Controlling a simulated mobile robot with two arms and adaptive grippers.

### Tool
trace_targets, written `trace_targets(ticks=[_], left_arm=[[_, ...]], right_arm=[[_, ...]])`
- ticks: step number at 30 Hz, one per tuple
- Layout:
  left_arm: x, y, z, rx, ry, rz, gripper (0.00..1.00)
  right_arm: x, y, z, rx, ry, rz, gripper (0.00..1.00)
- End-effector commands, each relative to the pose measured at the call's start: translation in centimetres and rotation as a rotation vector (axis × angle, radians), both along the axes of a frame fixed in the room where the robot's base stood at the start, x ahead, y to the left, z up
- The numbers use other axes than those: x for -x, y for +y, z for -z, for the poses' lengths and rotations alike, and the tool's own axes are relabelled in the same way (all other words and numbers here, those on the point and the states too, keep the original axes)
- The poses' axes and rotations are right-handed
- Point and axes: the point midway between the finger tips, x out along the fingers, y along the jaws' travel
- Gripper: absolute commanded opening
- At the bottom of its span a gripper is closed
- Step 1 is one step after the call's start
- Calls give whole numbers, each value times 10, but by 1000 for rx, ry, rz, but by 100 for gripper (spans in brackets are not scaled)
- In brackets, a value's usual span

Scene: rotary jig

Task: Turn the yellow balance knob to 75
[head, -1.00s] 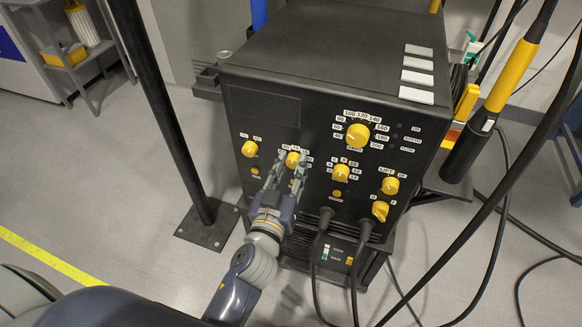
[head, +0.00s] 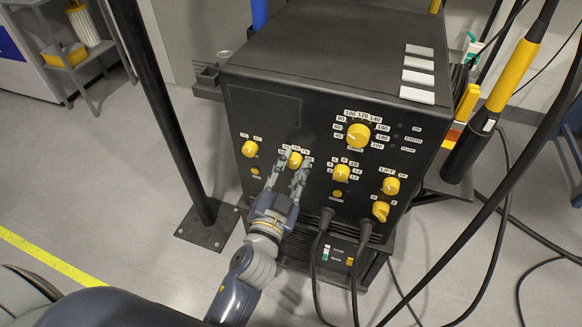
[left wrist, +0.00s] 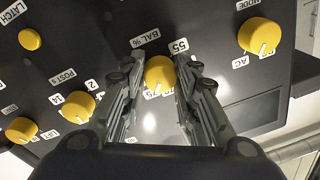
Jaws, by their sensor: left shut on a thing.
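The yellow balance knob (head: 294,160) is on the black front panel, left of the panel's middle, with white number labels around it. My left gripper (head: 292,168) reaches up to it from below, one finger on each side. In the left wrist view, the balance knob (left wrist: 160,73) sits between the fingertips of the left gripper (left wrist: 159,75), which is shut on it. The "BAL %" label (left wrist: 145,38) and a "55" label (left wrist: 179,46) show beside it. A light pointer mark on the knob points toward the wrist. The exact reading is too small to tell. My right gripper is out of view.
A large yellow dial (head: 358,135) and several smaller knobs share the panel. Black cables (head: 361,262) plug in below right.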

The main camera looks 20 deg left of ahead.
Motion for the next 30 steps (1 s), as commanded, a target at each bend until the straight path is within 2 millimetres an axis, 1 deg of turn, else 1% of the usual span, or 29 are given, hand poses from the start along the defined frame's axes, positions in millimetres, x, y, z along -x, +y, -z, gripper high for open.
trace_targets(ticks=[14, 15, 16, 17, 24, 26, 27, 30], left_arm=[[0, 0, -2, -13, -4, 0, 5], [0, 0, -2, -13, -4, 0, 37], [0, 0, -2, -12, -4, 0, 44], [0, 0, -1, -12, -3, 1, 49], [0, 0, -1, -12, -2, 0, 49], [0, 0, -1, -12, -2, 0, 49], [0, 0, -1, -13, -2, 0, 49], [0, 0, -7, -13, -5, 1, 49]], right_arm=[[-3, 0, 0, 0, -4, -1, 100], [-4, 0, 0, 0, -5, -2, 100], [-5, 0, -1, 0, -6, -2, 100], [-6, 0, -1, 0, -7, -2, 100], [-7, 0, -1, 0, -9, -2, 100], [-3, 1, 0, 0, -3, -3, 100], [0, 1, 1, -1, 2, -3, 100], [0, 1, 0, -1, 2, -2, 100]])
